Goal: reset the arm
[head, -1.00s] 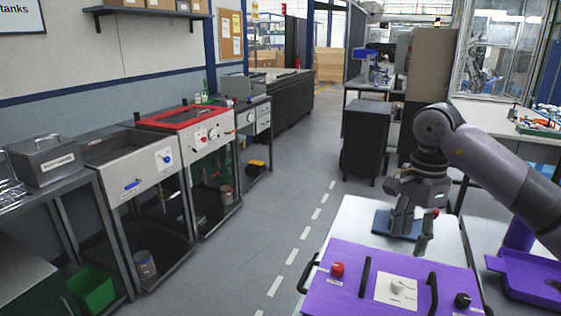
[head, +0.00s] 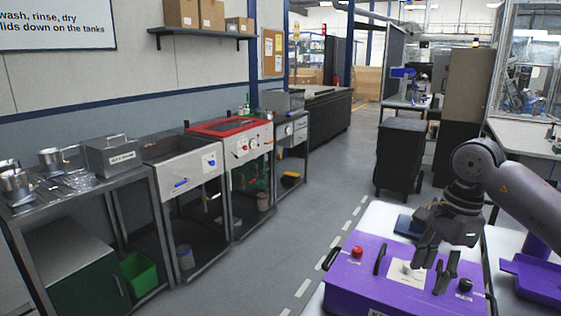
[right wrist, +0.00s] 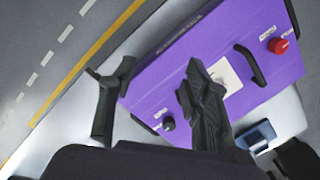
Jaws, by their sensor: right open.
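My right arm comes in from the right in the head view. Its gripper (head: 431,279) is open and empty, with its fingers over the purple control box (head: 365,285). The gripper also shows in the right wrist view (right wrist: 158,72), its two dark fingers spread apart in front of the purple box (right wrist: 185,70). One finger overlaps the white plate (right wrist: 226,76) on the box; I cannot tell whether it touches. In the head view the fingers partly hide this plate and its knob. My left gripper is in neither view.
The box has a red button (head: 357,252), a black knob (head: 466,285) and black handles. A dark blue object (head: 408,226) lies behind it on the white table. Steel tanks (head: 185,165) and a red-topped unit (head: 228,127) line the left wall. The floor between (head: 290,240) is clear.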

